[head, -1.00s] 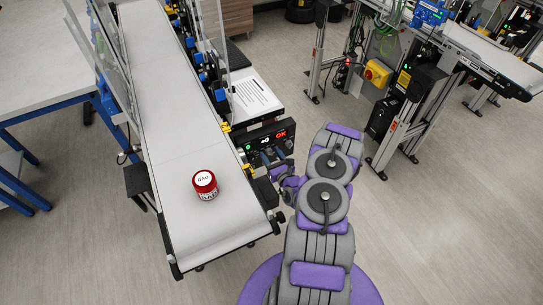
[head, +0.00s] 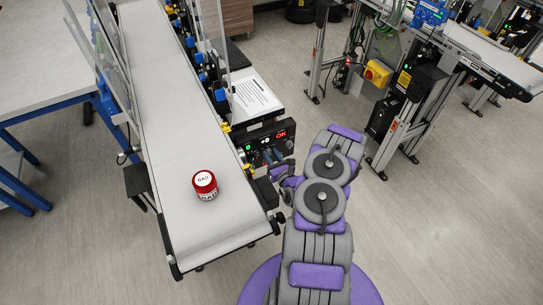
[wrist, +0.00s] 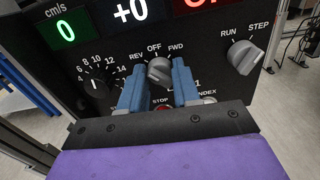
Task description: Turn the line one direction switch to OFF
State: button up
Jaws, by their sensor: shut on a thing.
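The direction switch (wrist: 158,70) is a grey rotary knob on the black control panel, under the labels REV, OFF and FWD in the wrist view. Its upper end is near OFF, but its exact angle is hard to read. My gripper (wrist: 160,88) has its two blue fingers on either side of this knob, shut on it. In the head view my gripper (head: 272,157) is at the front of the panel (head: 265,140) beside the belt, and the knob is too small to make out there.
The RUN/STEP knob (wrist: 245,57) is right of the direction switch, and a numbered speed dial (wrist: 97,84) is left. A red stop button (wrist: 161,108) is partly hidden below. Open floor lies right.

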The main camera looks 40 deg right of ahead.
jog(key=shift+m, duration=0.3)
jog(key=shift+d+f+m+b, duration=0.1)
jog(key=shift+d+m+b, duration=0.05)
jog(key=shift+m+b, duration=1.55)
jog(key=shift+s+m, duration=0.1)
jog(key=shift+m, duration=2)
jog(key=o, duration=1)
jog(key=shift+d, duration=0.1)
jog(key=shift+o, duration=0.2)
